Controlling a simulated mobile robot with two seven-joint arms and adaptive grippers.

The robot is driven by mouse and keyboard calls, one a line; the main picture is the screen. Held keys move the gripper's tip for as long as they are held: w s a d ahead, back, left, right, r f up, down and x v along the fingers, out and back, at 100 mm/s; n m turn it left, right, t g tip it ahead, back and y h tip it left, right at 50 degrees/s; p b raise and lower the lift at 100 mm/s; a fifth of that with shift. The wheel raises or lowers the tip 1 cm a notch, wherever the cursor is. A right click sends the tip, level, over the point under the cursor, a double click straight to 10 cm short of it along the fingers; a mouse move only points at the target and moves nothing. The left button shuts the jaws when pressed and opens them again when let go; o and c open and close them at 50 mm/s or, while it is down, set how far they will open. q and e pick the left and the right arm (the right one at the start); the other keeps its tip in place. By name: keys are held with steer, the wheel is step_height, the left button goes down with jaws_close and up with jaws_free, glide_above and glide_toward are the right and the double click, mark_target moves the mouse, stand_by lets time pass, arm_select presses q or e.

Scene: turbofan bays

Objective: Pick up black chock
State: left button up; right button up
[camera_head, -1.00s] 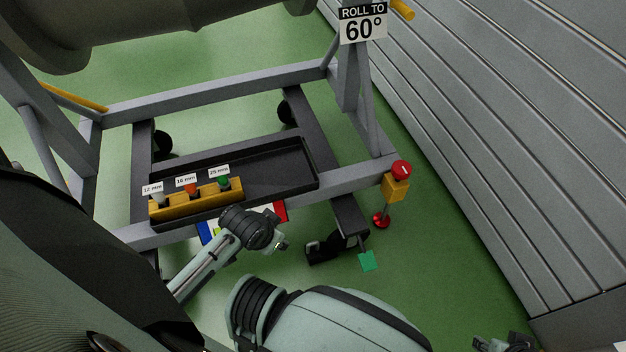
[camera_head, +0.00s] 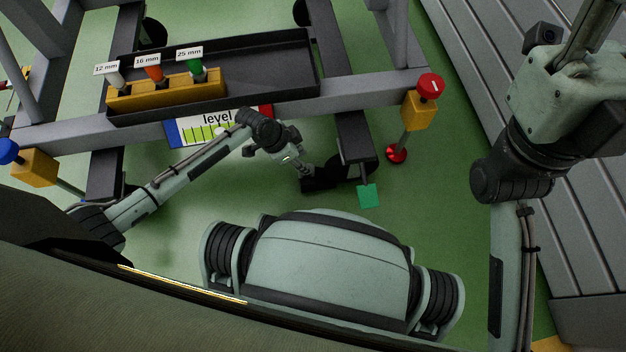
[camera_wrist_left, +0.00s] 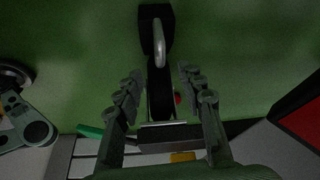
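The black chock (camera_head: 318,185) lies on the green floor beside the dark caster under the stand's right leg. In the left wrist view the black chock (camera_wrist_left: 151,22) is ahead of the fingers, with a grey loop handle on it. My left gripper (camera_head: 302,166) is close by the chock in the head view and partly covers its left side. In the left wrist view my left gripper (camera_wrist_left: 159,76) has its fingers apart, with nothing held; the chock's handle lies just beyond the fingertips. My right arm rises at the right of the head view; its gripper is outside the frame.
A grey stand with a black tray (camera_head: 265,70) and a yellow socket holder (camera_head: 165,95) stands above. A green tab (camera_head: 368,195) hangs right of the chock. A red-knobbed yellow jack (camera_head: 418,110) is further right. Green floor is free below the chock.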

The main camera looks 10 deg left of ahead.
mark_target(311, 164)
arm_select(q)
steer(key=b+x, duration=0.3)
steer(key=x, duration=0.3)
steer(key=shift+w+d+f, duration=0.15)
steer(key=shift+d+f, duration=0.1)
jaws_close()
steer(key=shift+w+r, duration=0.1)
